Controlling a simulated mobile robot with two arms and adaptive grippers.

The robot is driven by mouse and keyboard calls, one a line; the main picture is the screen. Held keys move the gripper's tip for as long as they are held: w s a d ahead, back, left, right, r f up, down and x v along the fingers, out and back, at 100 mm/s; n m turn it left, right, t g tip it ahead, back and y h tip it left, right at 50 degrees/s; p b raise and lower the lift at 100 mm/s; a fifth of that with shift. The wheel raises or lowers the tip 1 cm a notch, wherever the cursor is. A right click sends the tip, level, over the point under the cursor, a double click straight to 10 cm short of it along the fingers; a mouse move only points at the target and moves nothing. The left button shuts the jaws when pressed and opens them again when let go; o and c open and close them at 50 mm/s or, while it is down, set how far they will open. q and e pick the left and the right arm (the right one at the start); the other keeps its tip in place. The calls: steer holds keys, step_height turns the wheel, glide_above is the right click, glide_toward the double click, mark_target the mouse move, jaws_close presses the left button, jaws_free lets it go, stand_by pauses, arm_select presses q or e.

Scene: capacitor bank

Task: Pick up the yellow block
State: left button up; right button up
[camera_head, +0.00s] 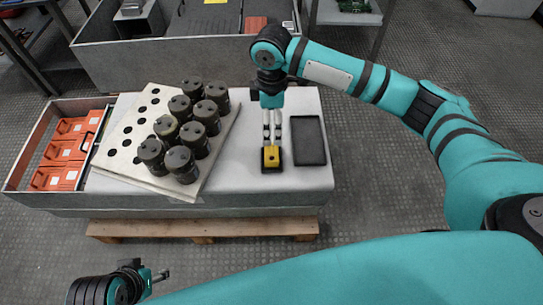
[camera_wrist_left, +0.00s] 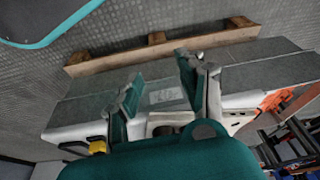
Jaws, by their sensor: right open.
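The yellow block (camera_head: 271,157) sits in a small black holder (camera_head: 272,171) on the light grey table top, left of a dark flat tray (camera_head: 308,140). The block also shows at the lower left of the left wrist view (camera_wrist_left: 98,146). My right gripper (camera_head: 272,143) points down with its fingertips at the block's far edge in the picture. Its jaws are open, and I cannot tell whether they touch the block. My left gripper (camera_head: 161,275) is low in front of the table, far from the block. Its two fingers (camera_wrist_left: 158,88) are apart and empty.
Several dark capacitors (camera_head: 181,165) stand on a tilted white perforated board (camera_head: 128,158) left of the block. An open crate (camera_head: 22,168) with orange boxes (camera_head: 55,178) is at the left. A wooden pallet (camera_head: 205,228) lies below. The table front near the block is clear.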

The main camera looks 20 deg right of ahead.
steer(key=b, duration=0.1)
glide_above(271, 152)
step_height(271, 152, down, 4)
steer(key=shift+w+d+f, duration=0.1)
steer(key=shift+f, duration=0.15)
step_height(271, 152, down, 4)
steer(key=shift+r+b, duration=0.1)
steer(key=shift+b, duration=0.55)
steer(key=shift+f, duration=0.2)
step_height(271, 152, down, 5)
steer(key=shift+r+b, duration=0.15)
steer(key=shift+b, duration=1.1)
steer(key=c, duration=1.4)
arm_select(q)
steer(key=w+d+r+t+h, duration=0.1)
steer(key=w+d+r+t, duration=0.2)
steer(key=w+r+t, duration=0.3)
steer(key=w+d+r+t+h, duration=0.2)
steer(key=w+r+t, duration=0.4)
steer(key=w, duration=0.4)
steer(key=shift+d+r+m, duration=0.15)
steer(key=shift+d+m, duration=0.15)
steer(key=shift+d, duration=0.3)
arm_select(e)
steer(key=shift+o, duration=0.2)
